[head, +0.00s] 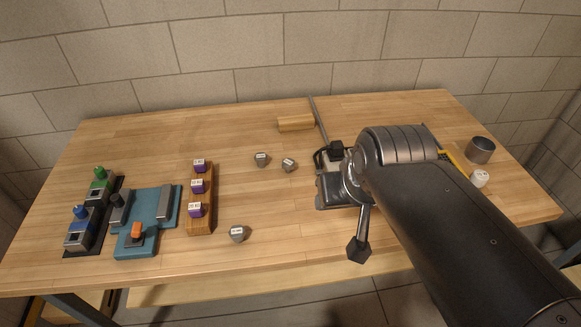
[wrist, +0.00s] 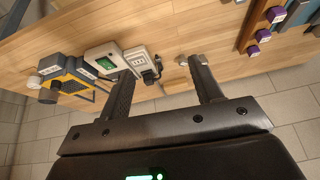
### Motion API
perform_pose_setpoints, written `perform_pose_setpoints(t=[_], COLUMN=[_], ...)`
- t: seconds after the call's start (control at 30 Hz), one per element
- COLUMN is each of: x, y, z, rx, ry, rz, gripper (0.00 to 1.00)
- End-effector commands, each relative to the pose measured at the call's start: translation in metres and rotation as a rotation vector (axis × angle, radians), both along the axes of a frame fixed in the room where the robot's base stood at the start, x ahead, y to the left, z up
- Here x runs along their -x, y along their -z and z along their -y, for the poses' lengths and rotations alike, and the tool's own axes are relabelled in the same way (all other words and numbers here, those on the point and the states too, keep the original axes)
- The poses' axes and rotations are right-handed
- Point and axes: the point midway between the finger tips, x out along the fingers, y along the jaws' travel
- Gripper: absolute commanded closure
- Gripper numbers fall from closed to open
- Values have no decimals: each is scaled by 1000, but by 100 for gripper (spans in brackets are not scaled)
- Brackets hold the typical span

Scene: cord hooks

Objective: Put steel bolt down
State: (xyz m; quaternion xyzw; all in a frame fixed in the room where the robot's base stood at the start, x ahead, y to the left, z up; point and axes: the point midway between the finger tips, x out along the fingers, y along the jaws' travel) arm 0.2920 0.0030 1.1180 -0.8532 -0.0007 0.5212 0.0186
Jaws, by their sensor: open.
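Three small grey pieces with pale labels, which look like steel bolts, lie on the wooden table. In the head view one (head: 262,159) is left of a second one (head: 289,165) at mid-table, and the third (head: 239,233) is nearer the front edge. My gripper (head: 347,201) is over the table to the right of them. In the wrist view my gripper (wrist: 161,67) has its fingers wide apart, with nothing held between them. A grey piece (wrist: 181,59) shows beside the right finger's tip in that view. I cannot tell which bolt the task means.
A wooden rack (head: 201,223) with purple-labelled pieces stands at the left, next to a blue fixture (head: 133,245). A wooden block (head: 296,123) lies at the back. A metal cup (head: 481,150) and a white knob (head: 480,178) are at the right. The table between rack and gripper is mostly clear.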

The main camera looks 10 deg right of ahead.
Motion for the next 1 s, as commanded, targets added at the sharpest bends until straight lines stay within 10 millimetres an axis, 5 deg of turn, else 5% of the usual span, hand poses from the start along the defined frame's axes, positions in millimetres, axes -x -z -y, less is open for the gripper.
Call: perform_pose_setpoints(t=[0.27,0.6,1.0], x=[-30,-92,-187], y=[35,71,122], z=[-31,-62,-46], rx=[-327,-815,-1375], ry=[214,611,1170], rz=[-205,-469,-699], gripper=[41,41,41])
